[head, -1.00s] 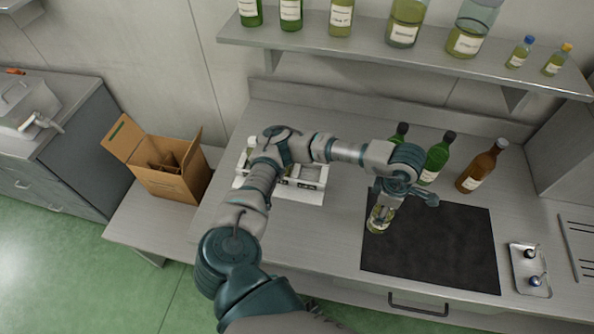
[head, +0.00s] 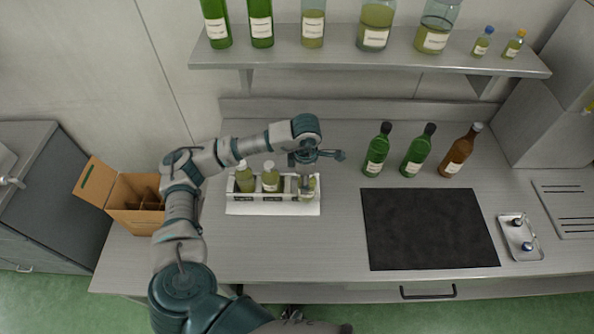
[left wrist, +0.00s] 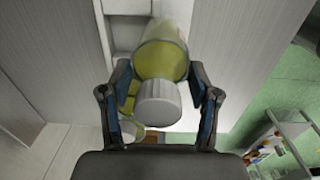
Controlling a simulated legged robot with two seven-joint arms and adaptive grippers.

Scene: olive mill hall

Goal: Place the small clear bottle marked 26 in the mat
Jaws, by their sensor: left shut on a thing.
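My left gripper (head: 306,172) is shut around a small clear bottle (head: 308,188) with yellow-green liquid. The bottle is at the right end of the white rack (head: 240,209); I cannot tell whether it rests in it. In the left wrist view, the bottle's grey cap (left wrist: 158,103) and body are between the two fingers (left wrist: 160,95). Its marking is not readable. Two similar bottles, one at the left (head: 244,179) and one in the middle (head: 270,178), stand in the rack. The dark mat (head: 430,230) lies bare to the right. My right gripper is not in view.
Two green bottles (head: 376,152) (head: 417,152) and a brown bottle (head: 459,153) stand behind the mat. A small metal tray (head: 520,240) lies right of it. A cardboard box (head: 135,215) stands left. A shelf (head: 370,60) with bottles overhangs the back.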

